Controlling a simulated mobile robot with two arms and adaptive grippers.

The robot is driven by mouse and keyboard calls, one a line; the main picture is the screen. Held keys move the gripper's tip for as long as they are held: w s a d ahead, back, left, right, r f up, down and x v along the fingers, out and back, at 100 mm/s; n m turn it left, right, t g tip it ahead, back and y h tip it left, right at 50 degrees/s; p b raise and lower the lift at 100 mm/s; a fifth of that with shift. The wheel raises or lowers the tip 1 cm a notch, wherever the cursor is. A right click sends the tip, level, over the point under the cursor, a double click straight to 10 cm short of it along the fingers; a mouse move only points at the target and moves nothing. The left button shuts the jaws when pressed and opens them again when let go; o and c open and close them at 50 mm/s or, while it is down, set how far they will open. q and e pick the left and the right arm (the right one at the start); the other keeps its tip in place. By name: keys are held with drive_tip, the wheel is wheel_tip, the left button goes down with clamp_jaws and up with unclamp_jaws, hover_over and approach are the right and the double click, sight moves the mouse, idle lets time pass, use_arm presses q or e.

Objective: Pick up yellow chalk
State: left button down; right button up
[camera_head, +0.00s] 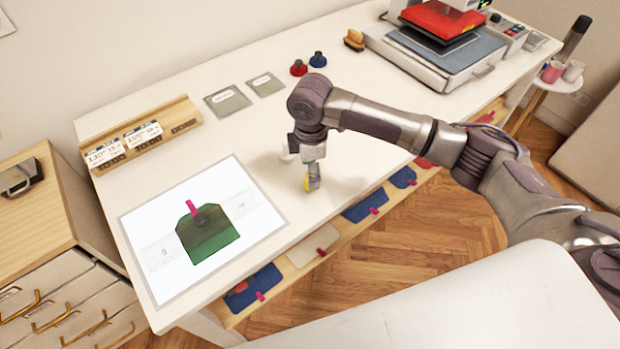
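A small yellow piece, which looks like the yellow chalk (307,184), shows at the fingertips of my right gripper (313,182). Most of it is hidden by a finger. My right arm comes in from the right, and its gripper points down close above the white table top (345,160). The fingers are seen nearly edge-on, so I cannot tell whether they are closed on the chalk. I also cannot tell whether the chalk touches the table. My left gripper is not in view.
A white board with a green fabric piece (207,240) lies at the left. A wooden rack (137,135), two grey-green cards (227,101), red and blue knobs (299,68) and a press (440,50) stand along the back. A lower shelf holds fabric pieces.

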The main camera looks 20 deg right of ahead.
drive_tip(key=shift+s+f+p, duration=0.1)
drive_tip(key=shift+f+p, duration=0.2)
drive_tip(key=shift+f, duration=1.55)
drive_tip(key=c, duration=1)
drive_tip(key=shift+r, duration=0.15)
